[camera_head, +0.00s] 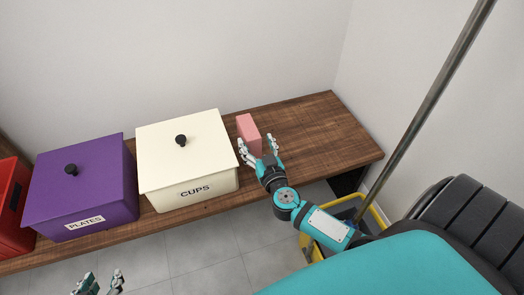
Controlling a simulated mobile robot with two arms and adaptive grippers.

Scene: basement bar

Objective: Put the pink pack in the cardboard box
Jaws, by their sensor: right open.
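My left gripper (102,278) is at the bottom edge, low in front of the bench. Its fingertips are apart with nothing seen between them, and the rest of the hand is cut off. No cardboard box is in view.
A cream lidded box (187,150) marked CUPS, a purple lidded box (85,180) marked PLATES and a red box (8,207) line the wooden bench (325,135). Its right end is clear. A yellow bucket (308,247) and a slanted pole (425,110) are at the right.

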